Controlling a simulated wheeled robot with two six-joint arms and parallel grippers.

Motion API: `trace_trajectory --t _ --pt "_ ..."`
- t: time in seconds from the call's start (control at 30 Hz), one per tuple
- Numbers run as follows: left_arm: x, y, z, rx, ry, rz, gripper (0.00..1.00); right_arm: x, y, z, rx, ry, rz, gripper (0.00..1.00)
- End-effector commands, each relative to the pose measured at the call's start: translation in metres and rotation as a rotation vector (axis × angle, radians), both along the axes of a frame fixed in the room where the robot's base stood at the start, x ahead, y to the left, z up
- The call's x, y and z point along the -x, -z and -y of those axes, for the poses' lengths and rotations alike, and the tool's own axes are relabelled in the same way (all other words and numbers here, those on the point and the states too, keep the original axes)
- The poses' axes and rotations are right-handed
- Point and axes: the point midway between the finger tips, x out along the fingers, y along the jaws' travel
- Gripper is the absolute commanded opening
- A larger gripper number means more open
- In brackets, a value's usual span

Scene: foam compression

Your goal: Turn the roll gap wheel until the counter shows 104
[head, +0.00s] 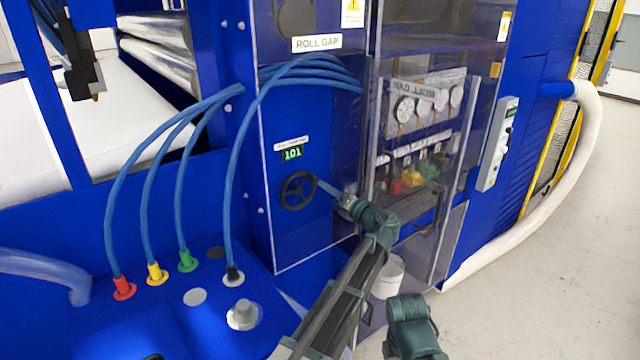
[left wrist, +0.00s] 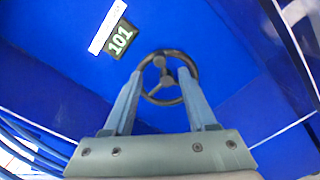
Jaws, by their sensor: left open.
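The roll gap wheel (head: 285,200) is a dark handwheel on the blue front panel, under the "ROLL GAP" sign. The green counter (head: 292,153) just above it reads 101. My left gripper (head: 318,183) is at the wheel's right side, pointing at it. In the left wrist view my open left gripper (left wrist: 160,72) has its two fingers reaching toward the wheel (left wrist: 166,103), their tips overlapping its left and right sides. I cannot tell whether they touch the rim. The counter (left wrist: 120,40) also reads 101 there.
Several blue hoses (head: 232,170) arch left of the wheel down to coloured fittings on a blue deck with a grey knob (head: 243,315). A clear guard (head: 450,60) with gauges stands to the right. A white hose (head: 560,200) runs down to the floor.

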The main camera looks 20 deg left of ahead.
Motion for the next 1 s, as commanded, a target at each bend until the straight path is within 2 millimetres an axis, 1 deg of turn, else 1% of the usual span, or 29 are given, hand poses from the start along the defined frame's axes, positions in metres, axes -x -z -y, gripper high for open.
trace_trajectory --t 0.03,0.1,0.3,0.5,0.77,0.8,0.87,0.9,0.97,1.0 --pt "0.009 0.0 0.009 0.0 0.003 0.0 0.57 0.0 0.0 0.0 0.0 0.0 0.0 0.5" --pt "0.017 0.0 0.02 0.0 0.003 0.0 0.57 0.0 0.0 0.0 0.0 0.0 0.0 0.5" --pt "0.033 0.0 0.041 0.0 0.001 0.0 0.57 0.0 0.0 0.0 0.0 0.0 0.0 0.5" --pt "0.039 0.0 0.049 0.0 0.0 0.0 0.57 0.0 0.0 0.0 0.0 0.0 0.0 0.5" --pt "0.039 0.0 0.049 0.0 0.0 0.0 0.57 0.0 0.0 0.0 0.0 0.0 0.0 0.5" --pt "0.039 0.0 0.049 0.001 0.0 0.001 0.5 0.0 0.0 0.0 0.0 0.0 0.0 0.5" --pt "0.039 -0.001 0.049 0.012 0.0 0.012 0.39 0.0 -0.001 0.0 0.0 0.0 0.0 0.5" --pt "0.04 -0.002 0.048 0.028 0.001 0.032 0.32 0.0 -0.002 0.0 0.0 0.0 0.0 0.5" --pt "0.04 -0.003 0.047 0.075 0.002 0.086 0.21 0.0 -0.004 0.0 0.0 0.0 0.0 0.5" --pt "0.041 -0.005 0.046 0.12 0.005 0.138 0.14 0.0 -0.006 0.0 0.0 0.001 0.0 0.5"
